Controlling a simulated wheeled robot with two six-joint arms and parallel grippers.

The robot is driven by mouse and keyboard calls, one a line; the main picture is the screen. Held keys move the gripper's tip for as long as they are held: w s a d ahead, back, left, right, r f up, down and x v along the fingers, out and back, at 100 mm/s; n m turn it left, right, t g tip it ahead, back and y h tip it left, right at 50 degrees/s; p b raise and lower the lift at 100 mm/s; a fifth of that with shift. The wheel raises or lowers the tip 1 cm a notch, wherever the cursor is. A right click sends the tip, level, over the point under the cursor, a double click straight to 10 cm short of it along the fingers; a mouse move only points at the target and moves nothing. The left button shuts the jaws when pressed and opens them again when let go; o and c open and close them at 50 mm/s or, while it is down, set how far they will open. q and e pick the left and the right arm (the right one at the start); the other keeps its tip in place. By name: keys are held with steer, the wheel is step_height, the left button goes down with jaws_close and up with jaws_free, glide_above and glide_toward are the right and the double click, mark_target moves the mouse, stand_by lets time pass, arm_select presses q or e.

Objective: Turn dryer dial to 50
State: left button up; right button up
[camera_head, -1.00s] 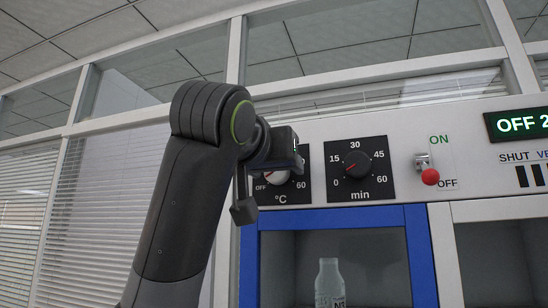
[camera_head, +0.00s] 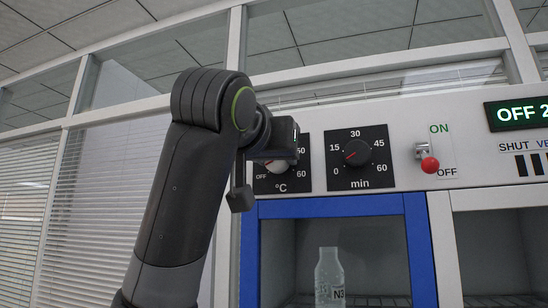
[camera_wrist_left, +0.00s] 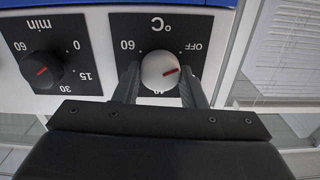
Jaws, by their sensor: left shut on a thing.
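The °C dial is a pale round knob with a red pointer mark on a black plate, and it sits in the left wrist view (camera_wrist_left: 159,71). Its mark points to the right there, a little below the OFF label, in an upside-down picture. My left gripper (camera_wrist_left: 160,80) has one finger on each side of the knob and is shut on it. In the head view my left gripper hides most of the knob; a pale sliver of it and the labels OFF, 50 and 60 on the plate (camera_head: 302,173) show. My right gripper is in neither view.
The min dial (camera_head: 357,152), dark with a red mark, is close to the right. A red-tipped ON/OFF switch (camera_head: 429,164) and a green display (camera_head: 519,119) are further right. Below, a blue-framed cabinet (camera_head: 421,245) holds a clear bottle (camera_head: 329,274).

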arm_select(q)
steer(key=m+b, duration=0.2)
steer(key=m, duration=0.8)
steer(key=m+b, duration=0.1)
steer(key=m, duration=0.9)
steer(key=f+m+b, duration=0.1)
steer(key=m+b, duration=0.1)
steer(key=m, duration=0.8)
steer(key=shift+d+b, duration=0.1)
steer(key=shift+b, duration=0.25)
steer(key=m, duration=0.4)
steer(key=shift+f+m, duration=0.1)
steer(key=shift+m, duration=0.3)
steer(key=shift+w, duration=0.1)
